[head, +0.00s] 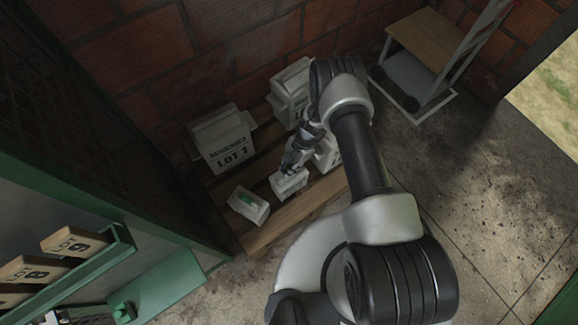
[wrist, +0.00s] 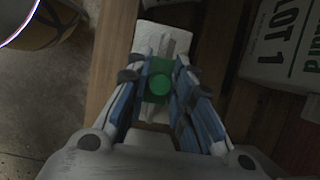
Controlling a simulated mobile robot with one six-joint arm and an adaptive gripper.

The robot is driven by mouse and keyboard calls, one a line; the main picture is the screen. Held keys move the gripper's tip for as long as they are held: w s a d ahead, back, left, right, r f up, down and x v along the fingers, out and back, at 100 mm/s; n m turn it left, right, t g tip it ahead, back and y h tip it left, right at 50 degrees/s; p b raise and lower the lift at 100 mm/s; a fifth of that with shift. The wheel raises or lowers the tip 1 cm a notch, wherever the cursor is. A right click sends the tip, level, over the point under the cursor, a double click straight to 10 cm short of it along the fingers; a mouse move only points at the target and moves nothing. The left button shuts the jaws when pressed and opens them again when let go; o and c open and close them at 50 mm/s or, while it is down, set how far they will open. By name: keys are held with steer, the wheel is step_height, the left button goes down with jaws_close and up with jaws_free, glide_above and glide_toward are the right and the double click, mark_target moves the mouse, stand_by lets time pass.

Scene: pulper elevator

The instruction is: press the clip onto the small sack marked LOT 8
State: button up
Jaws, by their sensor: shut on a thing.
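My gripper (head: 291,164) is shut on a green clip (wrist: 160,82), which shows between the fingers in the wrist view. Below the fingers is a small white sack (head: 290,182), near the front edge of the pallet; it also shows in the wrist view (wrist: 160,38). I cannot tell whether the clip touches the sack, and no lot mark on it is readable. A second small white sack (head: 256,211) lies to its left on the pallet, with a green piece (head: 246,198) on top.
The wooden pallet (head: 293,211) holds large sacks, one marked LOT 7 (head: 222,140) and another behind my arm (head: 290,90). Brown LOT-marked blocks (head: 75,240) sit in a green rack at left. A hand truck (head: 432,50) stands at back right. Floor at right is clear.

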steer(key=o, duration=1)
steer(key=shift+c, duration=0.2)
steer(key=shift+o, duration=0.5)
steer(key=o, duration=0.4)
steer(key=shift+r+p, duration=2.25)
steer(key=shift+r, duration=1.3)
steer(key=shift+c, duration=0.3)
